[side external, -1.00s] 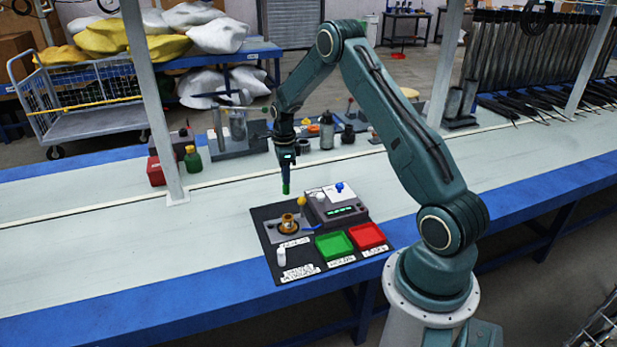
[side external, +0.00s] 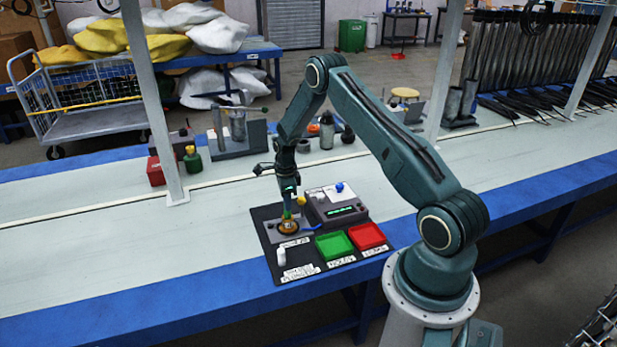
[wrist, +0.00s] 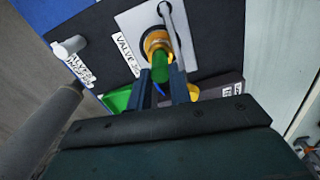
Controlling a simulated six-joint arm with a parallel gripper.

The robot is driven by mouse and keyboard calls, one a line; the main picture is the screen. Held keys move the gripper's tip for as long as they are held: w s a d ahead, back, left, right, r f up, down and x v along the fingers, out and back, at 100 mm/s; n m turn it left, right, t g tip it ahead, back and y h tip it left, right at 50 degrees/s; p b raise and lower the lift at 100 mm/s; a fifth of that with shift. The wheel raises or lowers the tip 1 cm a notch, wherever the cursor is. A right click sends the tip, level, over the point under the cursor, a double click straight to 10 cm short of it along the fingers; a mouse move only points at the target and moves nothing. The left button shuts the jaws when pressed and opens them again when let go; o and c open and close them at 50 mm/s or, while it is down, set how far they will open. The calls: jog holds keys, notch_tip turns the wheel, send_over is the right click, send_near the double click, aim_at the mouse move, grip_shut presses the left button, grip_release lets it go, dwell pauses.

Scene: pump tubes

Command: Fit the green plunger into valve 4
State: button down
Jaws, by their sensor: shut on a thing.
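The green plunger (side external: 287,214) is held upright in my gripper (side external: 288,203). It also shows in the wrist view (wrist: 163,60), between the two fingers of my gripper (wrist: 161,82), which are shut on it. The brass valve (side external: 289,228) stands on a light plate on the black mat. In the wrist view the valve's brass ring (wrist: 156,40) is right at the plunger's far end. The plunger's lower end is at the valve's mouth; I cannot tell how far it is inside. The valve's label (wrist: 127,52) has a number I cannot read surely.
A white cylinder (side external: 282,256) stands at the mat's front left. A green tray (side external: 334,245) and a red tray (side external: 367,236) lie to the right. A grey box (side external: 335,211) with a lit display stands behind them, close to my gripper. The bench left of the mat is clear.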

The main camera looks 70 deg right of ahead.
jog(key=shift+f, duration=1.35)
jog(key=shift+f, duration=0.1)
jog(key=c, duration=1.3)
grip_release()
notch_tip(320, 180, up, 12)
jog(key=shift+r, duration=0.1)
